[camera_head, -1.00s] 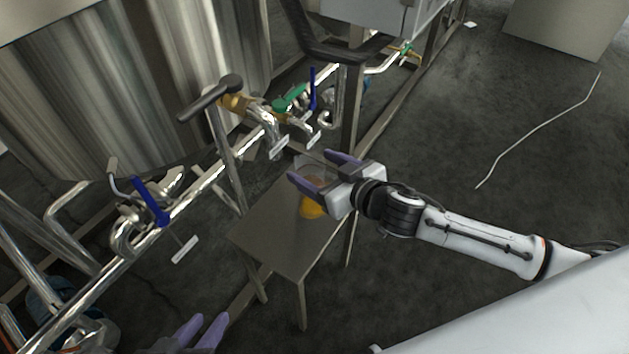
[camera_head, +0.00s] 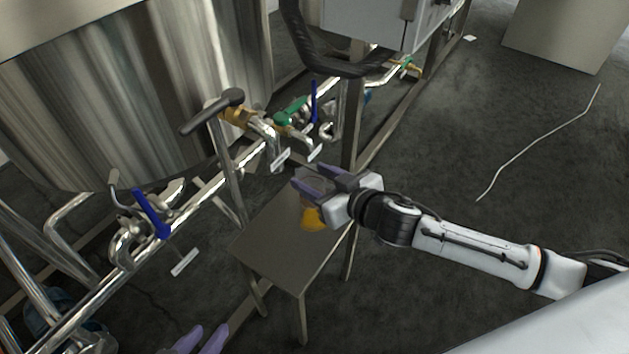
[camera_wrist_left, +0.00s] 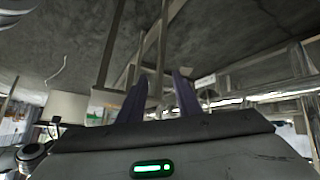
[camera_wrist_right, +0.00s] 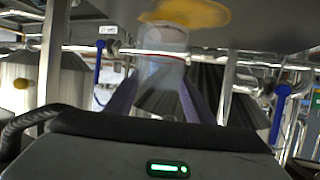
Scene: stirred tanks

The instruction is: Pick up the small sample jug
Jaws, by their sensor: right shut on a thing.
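The small sample jug is pale and see-through; in the right wrist view (camera_wrist_right: 162,62) it stands between the two purple fingers. A yellow-orange part or patch (camera_head: 311,217) shows just below it; I cannot tell whether it belongs to the jug. My right gripper (camera_head: 316,184) is shut on the jug, over the small metal table (camera_head: 285,247). In the head view the fingers and hand hide most of the jug. My left gripper (camera_head: 205,342) is at the bottom edge of the head view, its fingers apart and empty in the left wrist view (camera_wrist_left: 158,95).
A large steel tank (camera_head: 130,95) stands behind the table. Pipes with a blue-handled valve (camera_head: 151,213) and a green-handled valve (camera_head: 292,110) run along the tank side, close to the table. A metal post (camera_head: 352,125) rises behind my right gripper. The floor to the right is mostly clear.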

